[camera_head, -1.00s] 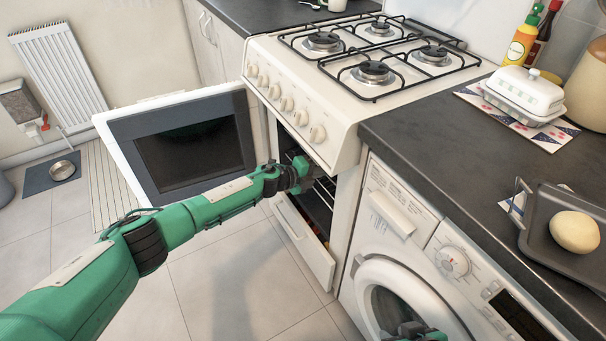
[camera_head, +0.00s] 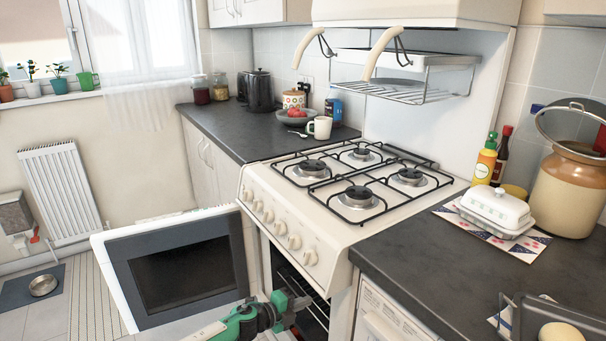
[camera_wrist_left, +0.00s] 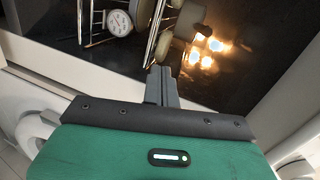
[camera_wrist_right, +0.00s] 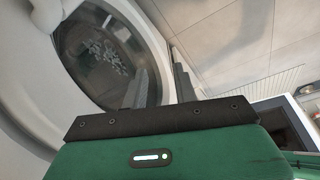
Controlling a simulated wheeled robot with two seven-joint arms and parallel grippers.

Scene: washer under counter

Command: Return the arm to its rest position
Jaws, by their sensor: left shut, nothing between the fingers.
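My left gripper (camera_head: 296,308) is at the lower middle of the head view, in front of the open oven (camera_head: 288,285). In the left wrist view its fingers (camera_wrist_left: 161,86) are together, with nothing between them, and point into the oven. The oven's wire racks (camera_wrist_left: 152,30), a round white dial (camera_wrist_left: 119,22) and glowing lights show there. The oven door (camera_head: 185,272) hangs open to the left. My right gripper (camera_wrist_right: 160,85) shows only in its own wrist view, fingers apart and empty, close to the washer's round door (camera_wrist_right: 95,55).
The cooker (camera_head: 300,215) stands above the left gripper, and the counter (camera_head: 420,265) with a butter dish (camera_head: 497,212) and a jar (camera_head: 568,190) is to the right. A baking tray (camera_head: 512,322) sits at the lower right.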

